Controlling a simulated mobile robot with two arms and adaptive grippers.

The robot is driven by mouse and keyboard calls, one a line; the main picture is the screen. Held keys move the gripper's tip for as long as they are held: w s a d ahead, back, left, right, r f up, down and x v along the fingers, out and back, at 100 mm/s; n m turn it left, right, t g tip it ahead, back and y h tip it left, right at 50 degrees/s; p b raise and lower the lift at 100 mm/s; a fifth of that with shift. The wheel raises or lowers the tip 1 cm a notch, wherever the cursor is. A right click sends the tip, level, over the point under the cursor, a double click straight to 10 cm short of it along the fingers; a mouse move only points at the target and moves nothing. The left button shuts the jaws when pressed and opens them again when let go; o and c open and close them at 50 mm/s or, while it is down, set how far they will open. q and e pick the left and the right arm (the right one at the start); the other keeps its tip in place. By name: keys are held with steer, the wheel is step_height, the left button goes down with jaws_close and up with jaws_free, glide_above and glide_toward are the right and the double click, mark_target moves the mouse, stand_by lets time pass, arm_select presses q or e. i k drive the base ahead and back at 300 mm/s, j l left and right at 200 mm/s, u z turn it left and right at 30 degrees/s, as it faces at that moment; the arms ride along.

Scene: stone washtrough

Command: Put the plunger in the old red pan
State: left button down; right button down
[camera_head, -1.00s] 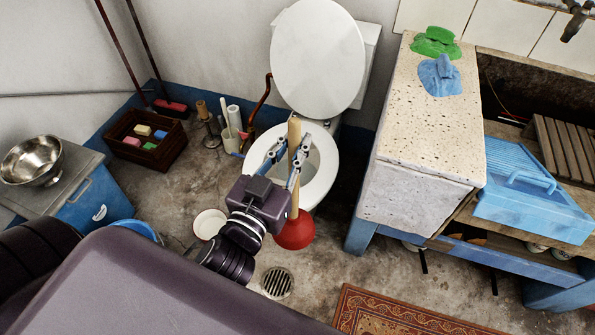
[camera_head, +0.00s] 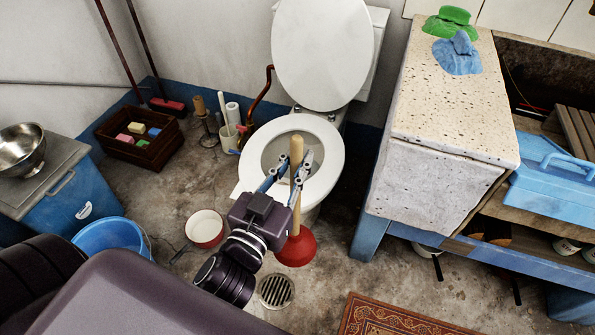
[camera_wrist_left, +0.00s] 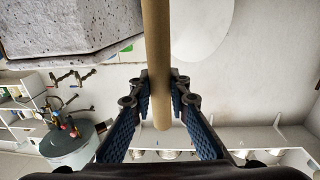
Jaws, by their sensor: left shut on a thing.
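The plunger has a pale wooden handle (camera_head: 297,149) and a red rubber cup (camera_head: 296,248). It stands nearly upright in front of the toilet, cup down. My left gripper (camera_head: 297,162) is shut around the upper handle. The left wrist view shows the handle (camera_wrist_left: 157,60) between the blue finger pads. I cannot tell whether the cup touches the floor. The old red pan (camera_head: 205,228), pale inside with a red outer wall, sits on the floor left of the plunger and gripper. It looks empty. My right gripper is not in view.
The toilet (camera_head: 335,150) stands behind the plunger. A floor drain (camera_head: 276,291) lies in front of the cup. A blue bucket (camera_head: 112,236) stands left of the pan. The stone washtrough (camera_head: 440,180) is at right, with a patterned rug (camera_head: 390,318) below.

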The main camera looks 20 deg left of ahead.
mark_target(207, 232)
steer(key=j+u, duration=0.15)
steer(key=u, duration=0.3)
steer(key=i+j+u, duration=0.15)
steer(key=u, duration=0.35)
steer(key=j+u, duration=0.1)
steer(key=u, duration=0.35)
steer(key=i+u, duration=0.2)
steer(key=u, duration=0.25)
steer(key=i+j+z, duration=0.1)
steer(key=z, duration=0.15)
steer(key=j+z, duration=0.25)
steer(key=i+l, duration=0.05)
